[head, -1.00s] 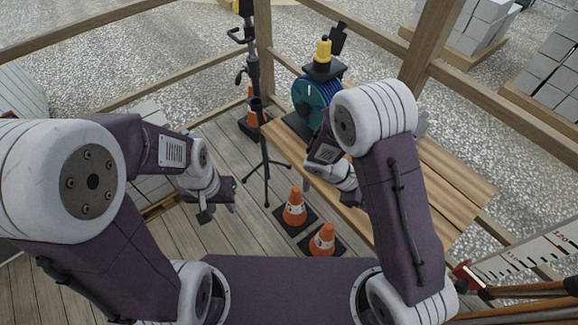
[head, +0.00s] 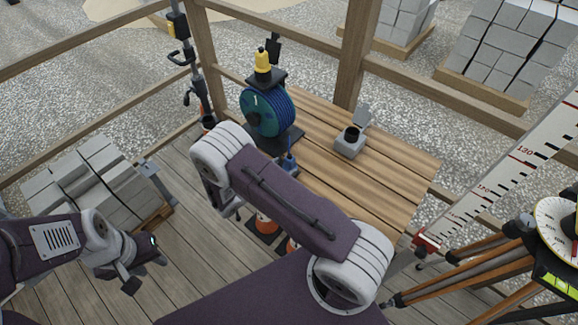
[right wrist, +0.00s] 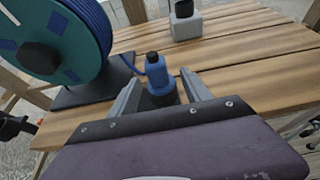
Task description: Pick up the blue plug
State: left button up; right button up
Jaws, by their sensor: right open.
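The blue plug (head: 288,162), with a dark base and black top, stands on the wooden bench beside the cable reel (head: 266,111). In the right wrist view the plug (right wrist: 158,74) is upright between the spread fingers of my right gripper (right wrist: 160,92), with a blue cable running left to the reel. The fingers are open, one on each side; I cannot tell whether either touches it. My left gripper (head: 146,271) is open and empty, low at the left, away from the bench.
A grey socket box (head: 350,144) with a raised lid stands on the bench (head: 375,190), right of the plug. It also shows in the right wrist view (right wrist: 186,25). Traffic cones (head: 266,224) stand on the floor. Wooden rails surround the deck; a tripod (head: 470,262) is at right.

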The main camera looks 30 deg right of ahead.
aim_at(287, 164)
jog(key=x, duration=0.5)
jog(key=shift+w+p, duration=0.2)
jog(key=shift+p, duration=0.2)
jog(key=shift+a, duration=0.1)
grip_shut()
